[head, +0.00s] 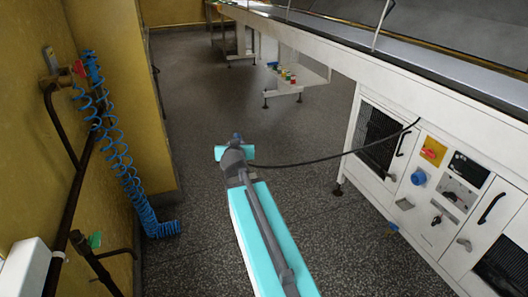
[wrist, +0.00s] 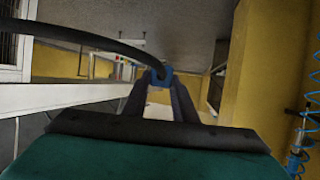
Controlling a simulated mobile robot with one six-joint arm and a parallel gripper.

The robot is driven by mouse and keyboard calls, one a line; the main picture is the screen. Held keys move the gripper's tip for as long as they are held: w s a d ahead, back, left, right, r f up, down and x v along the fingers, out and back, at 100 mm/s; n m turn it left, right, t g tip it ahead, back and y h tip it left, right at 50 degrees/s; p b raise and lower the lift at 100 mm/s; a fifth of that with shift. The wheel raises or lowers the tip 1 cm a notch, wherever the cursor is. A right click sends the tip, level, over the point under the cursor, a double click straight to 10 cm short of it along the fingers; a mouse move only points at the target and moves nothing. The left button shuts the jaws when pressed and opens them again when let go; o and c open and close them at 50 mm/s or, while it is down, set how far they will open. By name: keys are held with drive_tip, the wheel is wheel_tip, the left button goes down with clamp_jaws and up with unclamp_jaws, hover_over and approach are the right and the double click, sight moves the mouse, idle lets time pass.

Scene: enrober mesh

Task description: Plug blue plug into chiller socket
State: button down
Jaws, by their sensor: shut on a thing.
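My gripper (wrist: 160,98) is shut on the blue plug (wrist: 162,76), which sits between the fingertips in the wrist view. In the head view the blue plug (head: 237,137) shows only as a small blue bit beyond my wrist. A black cable (head: 330,161) runs from my gripper to the white machine at the right; it also arches across the wrist view (wrist: 75,35). A round blue socket (head: 418,177) is on the machine's front panel, below a yellow square with a red knob (head: 433,151). My gripper is well to the left of this panel, apart from it.
The white machine (head: 340,125) lines the right side, with vents and black door handles. A yellow wall (head: 35,150) with pipes and a coiled blue hose (head: 125,170) stands at the left. A panel with coloured buttons (head: 285,74) is farther back.

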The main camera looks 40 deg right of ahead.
drive_tip(key=w+a+r+n+y, duration=0.2)
drive_tip(key=a+r, duration=0.2)
drive_tip(key=a, duration=0.5)
drive_tip(key=w+a+r+n+t+y, duration=0.1)
drive_tip(key=a+r+n+y, duration=0.1)
drive_tip(key=a, duration=0.7)
drive_tip(key=w+a+r+n+t+y, duration=0.1)
drive_tip(key=a+r, duration=0.4)
drive_tip(key=a, duration=0.5)
drive_tip(key=shift+w+r+n+y, duration=0.3)
drive_tip(key=shift+w+n+y, duration=0.45)
drive_tip(key=shift+y, duration=0.35)
